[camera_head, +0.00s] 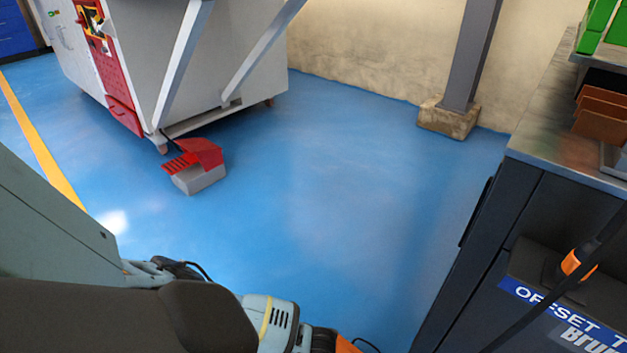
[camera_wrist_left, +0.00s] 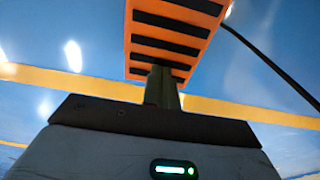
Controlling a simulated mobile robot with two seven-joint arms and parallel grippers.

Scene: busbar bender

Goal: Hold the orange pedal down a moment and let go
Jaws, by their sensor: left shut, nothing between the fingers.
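The orange pedal (camera_wrist_left: 172,32) shows in the left wrist view at the top centre, an orange plate with black crosswise stripes above the blue floor. My left gripper (camera_wrist_left: 165,76) is shut and empty. Its fingertips overlap the lower end of the pedal in that view; I cannot tell whether they touch it or whether it is pressed. In the head view my left gripper does not show, and I make out no orange striped plate there. My right gripper shows in neither view.
A red foot pedal on a grey base (camera_head: 200,180) stands on the floor by a white and red machine (camera_head: 125,60). A dark cabinet (camera_head: 545,200) stands at right. A post (camera_head: 470,60) stands by the wall. Blue floor between is clear.

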